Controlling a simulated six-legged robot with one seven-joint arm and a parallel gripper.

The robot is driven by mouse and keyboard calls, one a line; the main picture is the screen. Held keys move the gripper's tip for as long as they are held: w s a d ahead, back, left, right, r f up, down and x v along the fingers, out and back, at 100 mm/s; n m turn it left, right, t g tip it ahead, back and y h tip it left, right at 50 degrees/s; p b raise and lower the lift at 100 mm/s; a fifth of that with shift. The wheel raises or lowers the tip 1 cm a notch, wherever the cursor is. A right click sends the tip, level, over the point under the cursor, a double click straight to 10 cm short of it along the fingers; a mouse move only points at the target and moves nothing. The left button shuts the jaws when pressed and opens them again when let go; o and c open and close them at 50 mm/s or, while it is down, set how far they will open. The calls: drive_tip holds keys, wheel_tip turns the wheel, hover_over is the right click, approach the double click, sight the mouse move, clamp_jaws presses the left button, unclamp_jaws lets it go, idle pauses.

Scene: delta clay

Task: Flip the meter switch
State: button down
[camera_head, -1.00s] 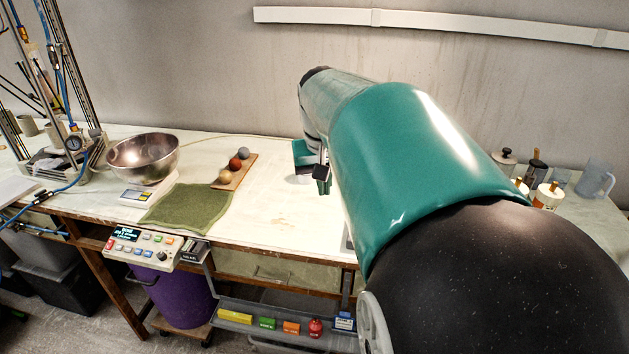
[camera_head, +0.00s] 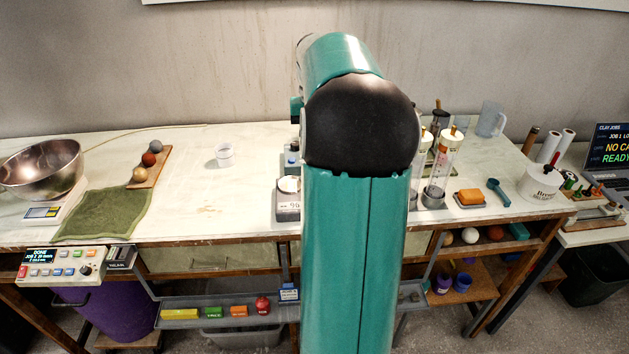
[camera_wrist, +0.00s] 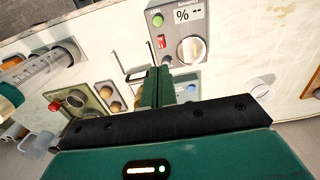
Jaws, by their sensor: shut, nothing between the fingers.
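The meter is a grey box with a white label reading "% --" (camera_wrist: 189,15) in the wrist view. It carries a red switch (camera_wrist: 161,42), a green button (camera_wrist: 158,20) and a large pale round part (camera_wrist: 190,50). In the head view the meter (camera_head: 287,207) stands near the bench's front edge, partly hidden by my arm. My gripper (camera_wrist: 164,72) is shut and empty, its teal fingers pointing toward the meter just below the red switch in the picture. Whether the fingertips touch the meter I cannot tell. In the head view my arm hides the gripper.
A white cup (camera_head: 224,155) stands left of the meter. Clear cylinders (camera_head: 440,170), an orange block (camera_head: 470,197) and a blue scoop (camera_head: 498,192) are to the right. A low shelf (camera_head: 180,318) with coloured blocks hangs in front.

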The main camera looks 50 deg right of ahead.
wheel_tip(320, 180, down, 14)
drive_tip(key=shift+a, duration=0.1)
idle(0.5)
